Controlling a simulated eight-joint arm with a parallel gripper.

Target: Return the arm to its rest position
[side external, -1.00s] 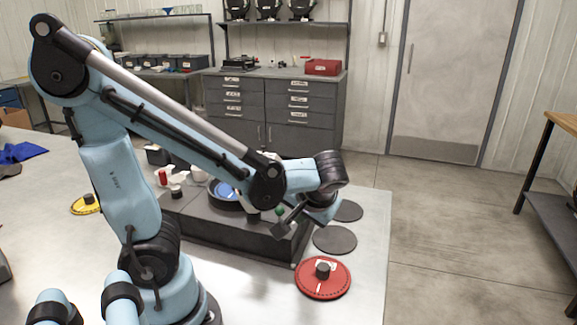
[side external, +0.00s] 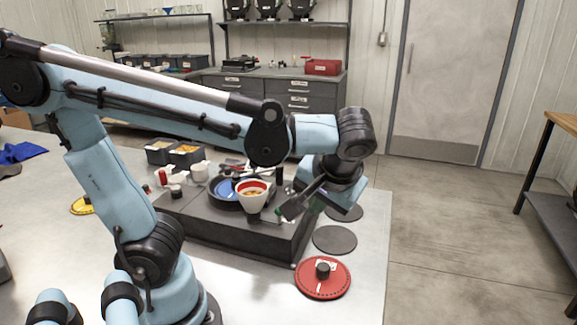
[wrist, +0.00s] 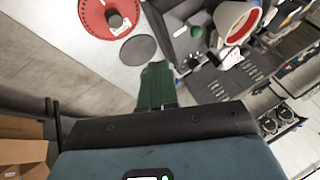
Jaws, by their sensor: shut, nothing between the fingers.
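My gripper (side external: 287,211) is shut and empty. In the side view it hangs over the right end of the dark box-shaped seed meter base (side external: 235,238), just right of the white cup with a red inner rim (side external: 254,194). In the wrist view my gripper's green fingers (wrist: 157,88) are together, with nothing between them. The cup also shows in the wrist view (wrist: 237,20), near the top right. A blue disc (side external: 223,188) lies in a dark round dish behind the cup, partly hidden by it.
A red disc with a black knob (side external: 322,278) lies on the metal table (side external: 365,290) at the front right. Dark round pads (side external: 335,240) lie right of the base. A yellow disc (side external: 82,206), bins of seed (side external: 186,153) and small white cups stand left and behind.

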